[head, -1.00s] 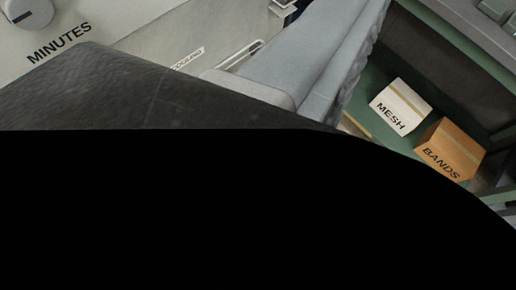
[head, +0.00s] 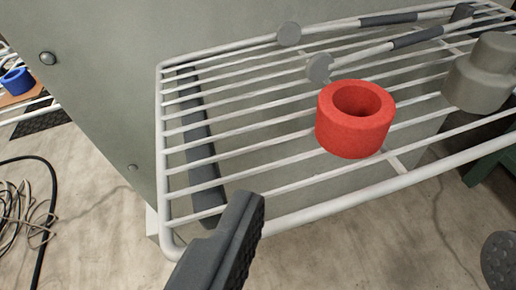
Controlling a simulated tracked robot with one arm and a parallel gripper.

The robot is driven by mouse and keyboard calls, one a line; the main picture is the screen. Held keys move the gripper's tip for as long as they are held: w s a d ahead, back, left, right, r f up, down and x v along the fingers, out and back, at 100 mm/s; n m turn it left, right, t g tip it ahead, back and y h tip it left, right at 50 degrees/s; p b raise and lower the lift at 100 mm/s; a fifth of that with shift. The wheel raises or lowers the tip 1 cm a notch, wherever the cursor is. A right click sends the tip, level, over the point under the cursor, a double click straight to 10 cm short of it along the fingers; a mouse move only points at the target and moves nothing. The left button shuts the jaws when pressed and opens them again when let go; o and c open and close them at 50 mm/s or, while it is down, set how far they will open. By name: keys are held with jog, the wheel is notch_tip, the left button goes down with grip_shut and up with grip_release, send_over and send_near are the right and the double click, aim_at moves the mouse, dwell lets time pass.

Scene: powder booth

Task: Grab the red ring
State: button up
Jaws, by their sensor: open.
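The red ring (head: 355,120) is a thick, short cylinder with a round hole in its top. It sits upright on a white wire rack (head: 240,145), right of the middle of the head view. My gripper (head: 372,245) is open and empty. One dark ridged finger shows at the lower middle, in front of the rack's front rail, and the tip of the other shows at the lower right edge. The ring lies beyond the fingers, between them in the picture, and neither finger appears to touch it.
A grey stepped part (head: 482,75) stands on the rack right of the ring. Two rods with round grey ends (head: 320,68) lie behind it. A grey panel (head: 110,60) backs the rack. A blue ring (head: 16,82) and cables (head: 30,215) are at far left.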

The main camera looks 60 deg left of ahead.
jog(key=b, duration=0.2)
send_near(355, 97)
jog(key=shift+w+a+f, duration=0.4)
jog(key=shift+a+f, duration=0.05)
jog(key=shift+f, duration=0.1)
jog(key=shift+w+a+f, duration=0.35)
jog(key=shift+a+f, duration=0.05)
jog(key=shift+f, duration=0.2)
jog(key=shift+w+r+b+x, duration=0.1)
jog(key=shift+r+b+x, duration=0.15)
jog(key=shift+x, duration=0.65)
jog(key=shift+w+r+b+x, duration=0.1)
jog(key=shift+r+b+x, duration=0.1)
jog(key=shift+x, duration=0.65)
jog(key=shift+w+r+b+x, duration=0.1)
jog(key=shift+b+x, duration=0.15)
jog(key=shift+x, duration=0.65)
jog(key=c, duration=1.1)
